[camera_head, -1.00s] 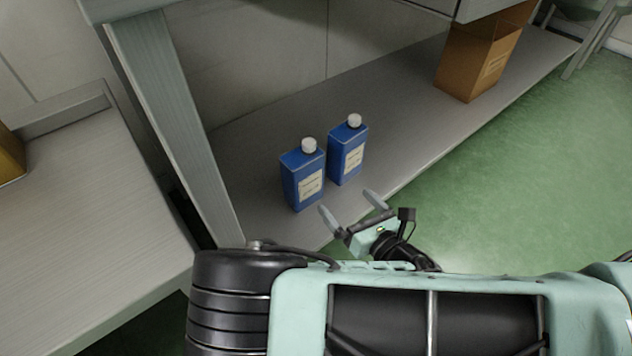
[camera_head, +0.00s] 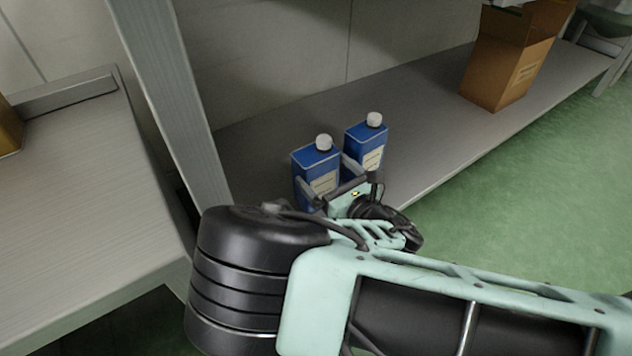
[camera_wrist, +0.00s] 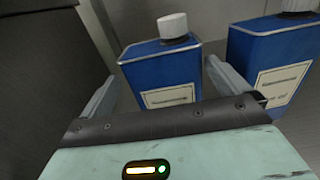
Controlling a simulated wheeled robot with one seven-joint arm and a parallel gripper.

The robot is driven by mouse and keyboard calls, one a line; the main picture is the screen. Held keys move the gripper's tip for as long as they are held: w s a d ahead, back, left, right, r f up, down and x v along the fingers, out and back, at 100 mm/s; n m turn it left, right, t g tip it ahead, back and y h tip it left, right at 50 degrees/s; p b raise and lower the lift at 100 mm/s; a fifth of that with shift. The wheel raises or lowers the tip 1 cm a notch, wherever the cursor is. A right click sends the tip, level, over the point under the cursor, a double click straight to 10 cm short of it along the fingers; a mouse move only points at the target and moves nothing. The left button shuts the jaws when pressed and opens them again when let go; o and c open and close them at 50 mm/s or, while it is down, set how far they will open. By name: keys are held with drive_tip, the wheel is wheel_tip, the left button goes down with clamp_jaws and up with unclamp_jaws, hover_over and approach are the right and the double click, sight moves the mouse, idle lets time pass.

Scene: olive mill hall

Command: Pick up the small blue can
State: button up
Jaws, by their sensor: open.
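Two blue rectangular cans with white caps and pale labels stand upright side by side on the grey lower shelf. The left blue can (camera_head: 312,163) is directly ahead of my gripper (camera_head: 327,176), and the right blue can (camera_head: 367,142) stands just beyond to the right. In the wrist view, the left can (camera_wrist: 160,72) stands between the open fingers of my gripper (camera_wrist: 160,88). The right can (camera_wrist: 272,62) is just outside the right finger. The gripper is open and holds nothing. I cannot tell whether a finger touches either can. My gripper partly hides the cans' lower parts.
The shelf (camera_head: 430,105) runs back to the right, with a cardboard box (camera_head: 507,75) farther along it. A grey post (camera_head: 175,110) rises left of the cans. A grey table (camera_head: 70,200) stands at the left. Green floor (camera_head: 530,180) is open at the right.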

sight(316, 158)
drive_tip(key=b+x, duration=0.3)
drive_tip(key=x, duration=0.1)
drive_tip(key=shift+w, duration=0.15)
drive_tip(key=shift+w+a+r, duration=0.1)
drive_tip(key=shift+w+a, duration=0.1)
drive_tip(key=shift+w, duration=0.25)
drive_tip(key=shift+r, duration=0.15)
drive_tip(key=c, duration=1.8)
